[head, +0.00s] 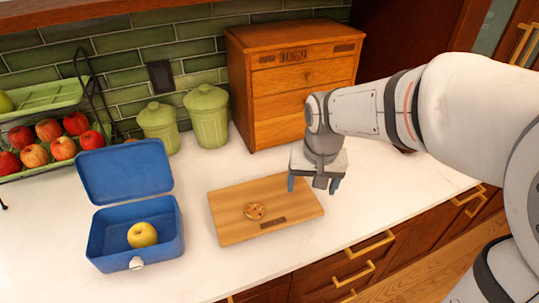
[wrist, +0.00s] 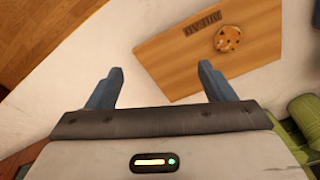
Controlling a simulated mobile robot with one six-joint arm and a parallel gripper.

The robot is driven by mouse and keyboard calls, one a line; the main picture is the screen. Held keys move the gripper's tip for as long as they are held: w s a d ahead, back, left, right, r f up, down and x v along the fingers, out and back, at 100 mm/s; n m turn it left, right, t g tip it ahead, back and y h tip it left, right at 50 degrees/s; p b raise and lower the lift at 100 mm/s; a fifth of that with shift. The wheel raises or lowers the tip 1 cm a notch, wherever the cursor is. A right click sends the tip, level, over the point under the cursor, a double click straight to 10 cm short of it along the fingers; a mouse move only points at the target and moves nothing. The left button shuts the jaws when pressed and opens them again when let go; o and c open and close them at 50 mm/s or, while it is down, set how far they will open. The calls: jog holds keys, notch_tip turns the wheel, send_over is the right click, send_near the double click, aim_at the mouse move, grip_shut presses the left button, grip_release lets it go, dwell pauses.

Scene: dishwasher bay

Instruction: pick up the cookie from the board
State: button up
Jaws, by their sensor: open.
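The cookie (head: 254,210) is round and golden brown with dark chips. It lies flat on the wooden board (head: 232,230), left of the board's middle in the head view. The cookie also shows at the upper right of the wrist view (wrist: 228,39), on the board (wrist: 185,70). My gripper (head: 313,184) points down above the right end of the board, to the right of the cookie and apart from it. In the wrist view its two blue fingers (wrist: 160,80) are spread with nothing between them.
An open blue lunchbox (head: 108,268) with a yellow apple (head: 142,235) stands left of the board. Green canisters (head: 207,115) and a wooden drawer box (head: 298,100) stand behind. A rack of apples (head: 40,98) is at the far left.

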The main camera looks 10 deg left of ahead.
jog(key=w+a+f+p, duration=0.1)
jog(key=w+a+f, duration=0.15)
jog(key=a, duration=0.55)
jog(key=g+p, duration=0.1)
send_over(254, 208)
jog(key=f, duration=0.3)
jog(key=shift+w+a+f+n, duration=0.1)
jog(key=shift+w+f+n, duration=0.1)
jog(key=shift+n, duration=0.2)
jog(key=f, duration=0.2)
jog(key=f+p, duration=0.1)
jog(key=f, duration=0.2)
jog(key=f+p, duration=0.1)
jog(key=f, duration=0.1)
jog(key=shift+s+f, duration=0.3)
jog(key=shift+f, duration=0.05)
jog(key=c, duration=0.7)
